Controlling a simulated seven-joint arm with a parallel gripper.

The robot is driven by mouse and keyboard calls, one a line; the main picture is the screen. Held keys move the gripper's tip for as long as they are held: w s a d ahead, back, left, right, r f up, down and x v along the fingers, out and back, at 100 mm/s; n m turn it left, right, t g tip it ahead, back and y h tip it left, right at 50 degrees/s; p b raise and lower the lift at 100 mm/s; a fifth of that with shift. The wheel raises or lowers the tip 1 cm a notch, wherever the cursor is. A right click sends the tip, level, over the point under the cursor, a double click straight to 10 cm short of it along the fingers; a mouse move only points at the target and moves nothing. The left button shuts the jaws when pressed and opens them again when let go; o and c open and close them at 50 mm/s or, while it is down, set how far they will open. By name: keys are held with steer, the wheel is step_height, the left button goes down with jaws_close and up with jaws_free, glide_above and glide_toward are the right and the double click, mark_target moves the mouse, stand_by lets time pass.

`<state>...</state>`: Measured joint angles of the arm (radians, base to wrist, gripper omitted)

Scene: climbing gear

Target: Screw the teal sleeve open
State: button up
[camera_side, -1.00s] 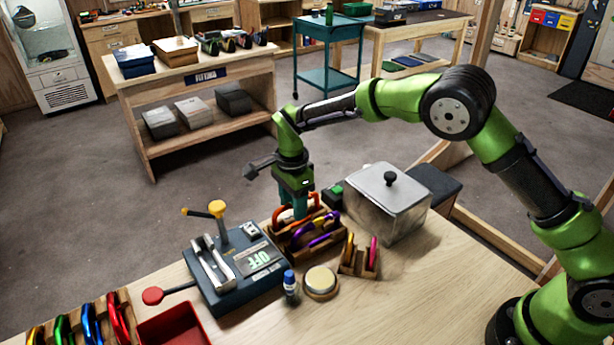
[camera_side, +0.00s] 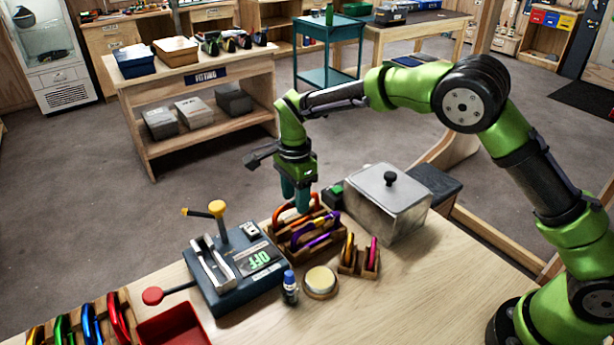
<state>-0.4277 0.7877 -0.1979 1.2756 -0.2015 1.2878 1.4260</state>
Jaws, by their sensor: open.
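My gripper (camera_side: 296,201) points down with its teal fingers apart and nothing seen between them. It is over the back left part of a wooden rack (camera_side: 312,251) holding several carabiners. An orange carabiner (camera_side: 284,218) stands at the back of the rack, close to the fingertips; I cannot tell whether they touch. A purple carabiner (camera_side: 318,240) is in the front slot, with more purple and orange pieces behind it. I cannot make out a teal sleeve on any carabiner; it may be hidden or too small.
A metal box with a black knob (camera_side: 386,205) stands right of the rack. In front are a round pad (camera_side: 321,281), a small bottle (camera_side: 290,288) and a small rack (camera_side: 358,264). The front right table is clear.

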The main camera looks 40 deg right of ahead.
steer(key=shift+w, duration=0.75)
steer(key=shift+f, duration=0.1)
stand_by(0.3)
steer(key=shift+f, duration=1.3)
steer(key=shift+s, duration=0.7)
steer(key=shift+r, duration=0.1)
steer(key=shift+d+r, duration=0.1)
steer(key=shift+r, duration=1.2)
steer(key=shift+w, duration=0.75)
